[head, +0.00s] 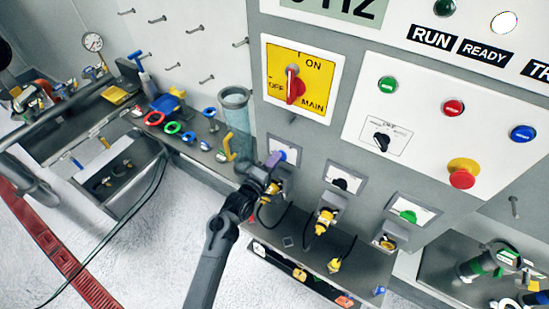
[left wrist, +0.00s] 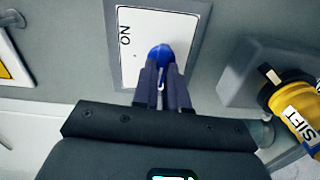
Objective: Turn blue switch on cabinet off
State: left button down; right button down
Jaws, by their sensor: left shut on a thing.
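The blue switch (left wrist: 160,51) is a rounded knob on a white plate (left wrist: 138,30) with a grey frame on the cabinet front. "ON" is printed on the plate, at the left in the left wrist view. My left gripper (left wrist: 161,75) is shut on the switch, its dark fingers covering the lower part of it. In the head view my left gripper (head: 271,168) reaches up to the leftmost of three small framed plates (head: 291,152) low on the cabinet. The switch's exact angle is hard to tell. My right gripper is not in view.
The yellow main switch panel (head: 302,77) sits above. A black switch (head: 341,184) and a green switch (head: 408,215) are to the right. A yellow plug marked SIFT (left wrist: 298,112) is close by my left gripper. A shelf with cables (head: 310,250) lies below.

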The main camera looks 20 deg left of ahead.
pick_arm(q)
jog(key=shift+n, duration=0.5)
jog(key=c, duration=1.2)
grip_release()
jog(key=shift+o, duration=0.2)
jog(key=s+a+p, duration=0.2)
jog(key=s+p, duration=0.2)
jog(key=s, duration=0.6)
jog(key=shift+s, duration=0.35)
